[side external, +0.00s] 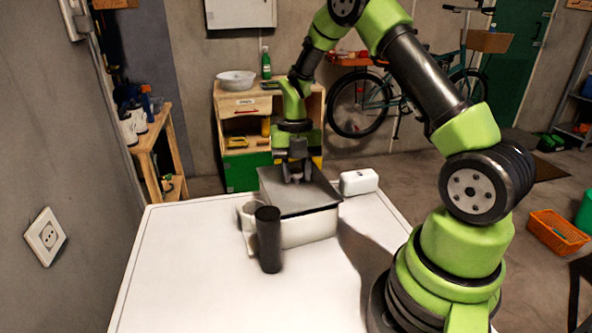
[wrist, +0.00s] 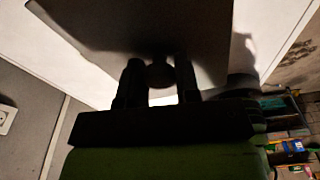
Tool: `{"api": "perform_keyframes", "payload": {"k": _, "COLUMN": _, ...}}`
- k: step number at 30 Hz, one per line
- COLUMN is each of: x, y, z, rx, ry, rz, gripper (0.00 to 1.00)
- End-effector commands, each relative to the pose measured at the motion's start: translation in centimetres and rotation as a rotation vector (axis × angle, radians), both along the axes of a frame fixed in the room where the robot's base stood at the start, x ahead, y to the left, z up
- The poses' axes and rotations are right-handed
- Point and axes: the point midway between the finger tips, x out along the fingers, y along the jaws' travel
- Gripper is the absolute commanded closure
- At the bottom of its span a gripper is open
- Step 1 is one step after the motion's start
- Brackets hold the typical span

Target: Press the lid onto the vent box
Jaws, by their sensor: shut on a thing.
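A white box (side external: 310,230), the vent box, stands on the white table. A flat dark grey lid (side external: 312,198) lies over its top; I cannot tell whether it is fully seated or slightly raised. My gripper (side external: 296,177) points down at the middle of the lid, shut on its small knob. In the wrist view the lid (wrist: 150,25) is a dark panel, and the round knob (wrist: 160,74) sits between the two fingers of my gripper (wrist: 159,80).
A black cylinder (side external: 268,240) stands close to the box's front left, with a pale cup-like object (side external: 247,222) behind it. A small white case (side external: 359,182) lies behind the box at right. The table's left and front (side external: 190,275) are clear.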

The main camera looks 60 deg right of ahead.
Motion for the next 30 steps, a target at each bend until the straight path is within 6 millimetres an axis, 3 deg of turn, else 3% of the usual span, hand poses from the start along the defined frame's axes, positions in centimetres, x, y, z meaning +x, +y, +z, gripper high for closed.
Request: {"api": "perform_keyframes", "payload": {"k": 30, "x": 0.02, "y": 0.0, "z": -0.8, "rx": 0.0, "ry": 0.0, "rz": 0.0, "gripper": 0.93}}
